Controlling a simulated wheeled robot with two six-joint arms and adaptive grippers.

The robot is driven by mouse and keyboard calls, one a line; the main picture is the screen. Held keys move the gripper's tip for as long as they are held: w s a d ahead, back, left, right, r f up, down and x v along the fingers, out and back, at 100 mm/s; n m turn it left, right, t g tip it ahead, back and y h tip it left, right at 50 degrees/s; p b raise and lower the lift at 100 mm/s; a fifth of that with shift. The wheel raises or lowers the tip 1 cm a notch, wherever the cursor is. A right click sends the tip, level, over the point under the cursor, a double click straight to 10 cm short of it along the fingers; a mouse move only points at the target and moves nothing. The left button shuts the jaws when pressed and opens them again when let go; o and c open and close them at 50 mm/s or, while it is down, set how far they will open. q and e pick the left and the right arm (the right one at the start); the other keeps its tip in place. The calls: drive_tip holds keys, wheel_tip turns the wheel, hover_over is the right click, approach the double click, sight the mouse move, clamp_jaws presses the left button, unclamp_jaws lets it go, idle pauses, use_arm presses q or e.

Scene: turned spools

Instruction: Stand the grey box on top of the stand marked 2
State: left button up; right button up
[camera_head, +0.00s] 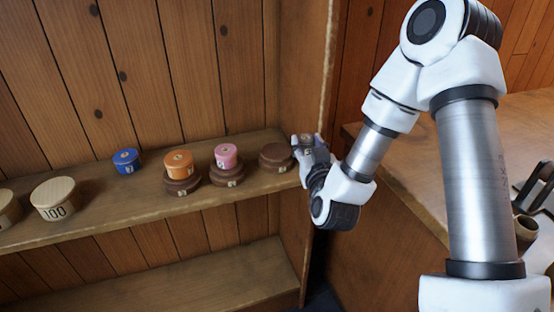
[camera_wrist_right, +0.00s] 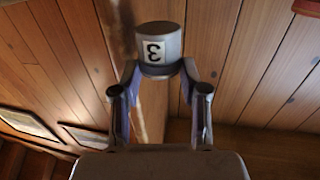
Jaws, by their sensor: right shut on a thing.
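The grey box (camera_head: 306,139) is a small round grey cylinder with a white label. In the right wrist view the grey box (camera_wrist_right: 161,42) shows a "3" turned on its side or flipped. My right gripper (camera_head: 303,153) is shut on it, at the right end of the shelf; in the wrist view both fingertips (camera_wrist_right: 160,72) press its sides. A bare dark brown round stand (camera_head: 276,158) is just left of the gripper. Its label is too small to read surely, as are those on the stands under the orange and pink boxes. My left gripper is not in view.
An orange box (camera_head: 179,163) and a pink box (camera_head: 226,155) each sit on a brown stand. A blue box (camera_head: 126,161) and a pale round "100" block (camera_head: 55,198) stand on the shelf (camera_head: 115,202). The cabinet's side wall (camera_head: 290,240) is beneath my right gripper.

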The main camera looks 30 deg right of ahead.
drive_tip(key=w, duration=0.3)
drive_tip(key=w+a, duration=0.1)
drive_tip(key=w, duration=0.2)
drive_tip(key=w+p, duration=0.1)
drive_tip(key=w, duration=0.3)
drive_tip(key=shift+a+f, duration=0.4)
wheel_tip(320, 180, down, 3)
drive_tip(key=shift+w+f, duration=0.1)
drive_tip(key=shift+f, duration=0.1)
drive_tip(key=shift+w+f, duration=0.1)
drive_tip(key=shift+f+b, duration=0.15)
drive_tip(key=shift+b, duration=0.15)
drive_tip(key=o, duration=1)
